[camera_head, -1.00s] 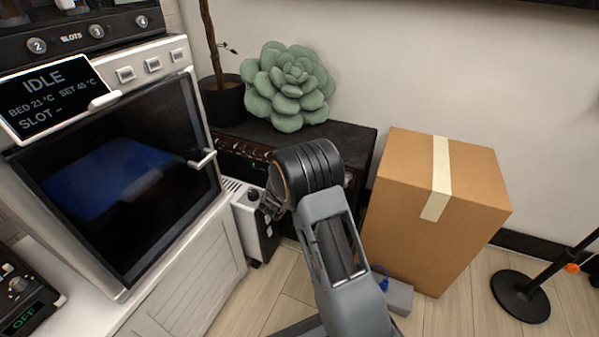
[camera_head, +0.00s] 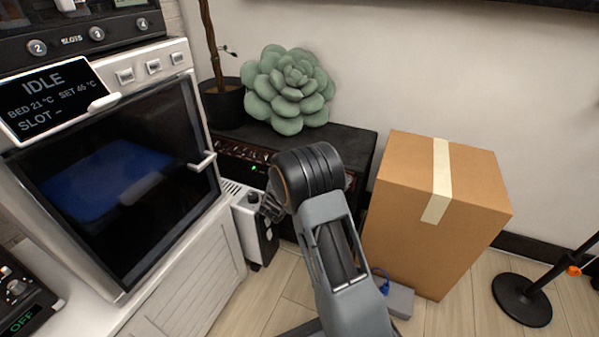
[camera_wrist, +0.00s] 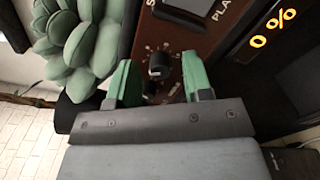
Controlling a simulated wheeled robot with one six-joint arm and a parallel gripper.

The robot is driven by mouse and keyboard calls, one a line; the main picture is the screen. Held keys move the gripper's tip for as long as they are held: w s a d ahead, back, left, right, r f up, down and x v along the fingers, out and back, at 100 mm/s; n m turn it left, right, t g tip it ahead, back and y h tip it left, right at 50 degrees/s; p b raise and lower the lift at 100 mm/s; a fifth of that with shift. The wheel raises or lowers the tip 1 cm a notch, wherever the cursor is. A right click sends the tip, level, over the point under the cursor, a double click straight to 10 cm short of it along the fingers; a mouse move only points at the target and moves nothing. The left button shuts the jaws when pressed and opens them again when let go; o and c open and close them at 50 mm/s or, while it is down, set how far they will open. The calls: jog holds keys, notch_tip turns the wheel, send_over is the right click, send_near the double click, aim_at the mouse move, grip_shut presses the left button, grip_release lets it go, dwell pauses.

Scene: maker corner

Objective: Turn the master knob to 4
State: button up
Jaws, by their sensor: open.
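A black knob (camera_wrist: 159,66) sits on a brown control panel (camera_wrist: 150,32) in the wrist view, with small pale marks around it that are too small to read. My gripper (camera_wrist: 157,60) is open, its two green fingers on either side of the knob with a gap at each side. I cannot tell how deep the fingertips reach. In the head view the panel (camera_head: 236,149) is the top front strip of a dark amplifier cabinet (camera_head: 345,138), mostly hidden by my arm. My gripper (camera_head: 268,207) shows there in front of it. A green light (camera_head: 253,168) glows on the cabinet front.
A succulent (camera_head: 288,88) and a plant pot (camera_head: 224,104) stand on the cabinet. A machine with a glass door (camera_head: 120,180) is at left, a small white heater-like unit (camera_head: 250,225) beside it. A cardboard box (camera_head: 410,220) stands right. A display (camera_wrist: 272,30) reads 0 %.

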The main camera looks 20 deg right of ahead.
jog(key=p+v, duration=0.4)
jog(key=v, duration=0.9)
jog(key=shift+s+a, duration=0.25)
jog(key=shift+a, duration=0.1)
jog(key=s+d+r+m+g+y+p, duration=0.1)
jog(key=s+d+r+m+g+p, duration=0.2)
jog(key=r+p, duration=0.5)
jog(key=s+d+r+m+g+p, duration=0.25)
jog(key=s+r+g+p, duration=0.3)
jog(key=r, duration=0.45)
jog(key=s+d+r+m+g+y+p, duration=0.1)
jog(key=s+d+r+m+g+p, duration=0.2)
jog(key=s+r+p, duration=0.4)
jog(key=s+a+r+m+t+y+p, duration=0.1)
jog(key=a+r+m+y+p, duration=0.1)
jog(key=r+p, duration=0.4)
jog(key=s+a+r+m+t+y+p, duration=0.1)
jog(key=a+r+y+p, duration=0.4)
jog(key=r, duration=0.6)
jog(key=s+a+r+m+t+y+p, duration=0.1)
jog(key=s+a+r+m+y+p, duration=0.2)
jog(key=r+p, duration=0.4)
jog(key=shift+s+a+r+y, duration=0.3)
jog(key=shift+r+y, duration=0.3)
jog(key=shift+r, duration=0.2)
